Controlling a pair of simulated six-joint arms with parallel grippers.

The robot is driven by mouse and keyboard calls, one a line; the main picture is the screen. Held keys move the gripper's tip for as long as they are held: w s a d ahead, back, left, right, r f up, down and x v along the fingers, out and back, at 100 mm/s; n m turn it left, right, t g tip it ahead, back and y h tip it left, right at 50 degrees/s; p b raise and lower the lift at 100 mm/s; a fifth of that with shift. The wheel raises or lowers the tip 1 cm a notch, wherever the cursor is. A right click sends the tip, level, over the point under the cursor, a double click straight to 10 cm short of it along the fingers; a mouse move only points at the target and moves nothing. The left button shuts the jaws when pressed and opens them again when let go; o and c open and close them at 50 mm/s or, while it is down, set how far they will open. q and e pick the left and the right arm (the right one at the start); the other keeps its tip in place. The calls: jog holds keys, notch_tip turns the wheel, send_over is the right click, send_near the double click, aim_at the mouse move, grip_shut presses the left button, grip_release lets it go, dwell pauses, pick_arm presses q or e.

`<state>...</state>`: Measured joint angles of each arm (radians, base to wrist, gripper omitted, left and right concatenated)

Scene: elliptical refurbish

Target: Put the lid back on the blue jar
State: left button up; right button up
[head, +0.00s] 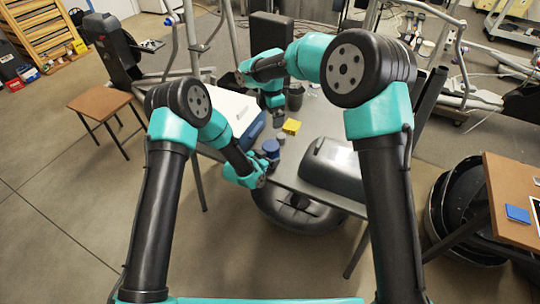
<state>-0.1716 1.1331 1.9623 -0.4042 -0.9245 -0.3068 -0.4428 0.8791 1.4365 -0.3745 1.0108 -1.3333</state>
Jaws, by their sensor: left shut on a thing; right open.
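The blue jar (270,147) stands near the front left edge of the grey table. My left gripper (264,163) is at the jar's near side and is shut on it; the fingers are small and partly hidden. My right gripper (278,118) is open and points down over the table, beyond the jar. A small grey round piece (281,137) lies between the jar and the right gripper. It may be the lid, but it is too small to tell.
A yellow block (291,126) lies right of the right gripper. A dark cup (295,94) stands farther back. A blue item (252,131) lies left of the jar. A large grey rounded case (332,166) fills the table's right front. A little table surface between is clear.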

pick_arm(q)
jog(key=o, duration=1.7)
jog(key=shift+s+a, duration=0.1)
jog(key=v, duration=1.7)
jog(key=shift+a, duration=0.1)
